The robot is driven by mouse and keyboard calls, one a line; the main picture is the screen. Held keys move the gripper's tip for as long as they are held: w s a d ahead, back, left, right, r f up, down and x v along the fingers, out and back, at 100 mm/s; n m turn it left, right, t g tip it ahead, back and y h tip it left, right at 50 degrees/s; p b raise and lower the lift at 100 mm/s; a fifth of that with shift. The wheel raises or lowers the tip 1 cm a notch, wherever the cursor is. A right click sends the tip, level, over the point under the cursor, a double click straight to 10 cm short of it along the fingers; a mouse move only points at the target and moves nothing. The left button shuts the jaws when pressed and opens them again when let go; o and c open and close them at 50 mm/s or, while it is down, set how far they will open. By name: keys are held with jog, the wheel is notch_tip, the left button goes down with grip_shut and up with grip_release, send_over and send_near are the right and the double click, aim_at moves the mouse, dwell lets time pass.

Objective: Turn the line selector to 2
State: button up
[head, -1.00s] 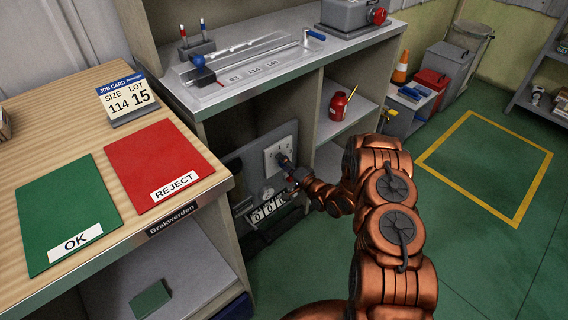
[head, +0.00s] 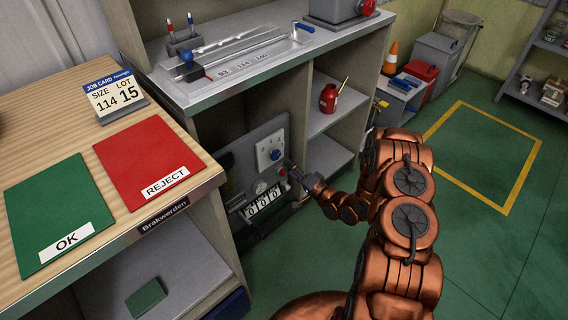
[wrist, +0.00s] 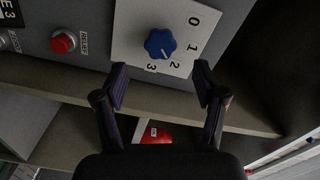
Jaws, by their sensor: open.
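The line selector is a blue knob (wrist: 160,43) on a white plate (wrist: 122,34) marked 0, 1, 2 and 3. Its small pale pointer mark appears to face the 2. In the head view the knob (head: 276,154) shows on the upright grey panel under the bench. My gripper (wrist: 161,84) is open and empty, its fingers apart just short of the plate, with the knob ahead of the gap and not touched. In the head view my gripper (head: 288,174) is below and right of the knob.
A red button (wrist: 64,42) sits beside the selector plate on the panel. Number counters (head: 264,201) are below it. A red can (head: 328,98) stands on the shelf to the right. The green floor at right is clear.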

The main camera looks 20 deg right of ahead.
jog(key=shift+v, duration=1.75)
jog(key=shift+w, duration=0.1)
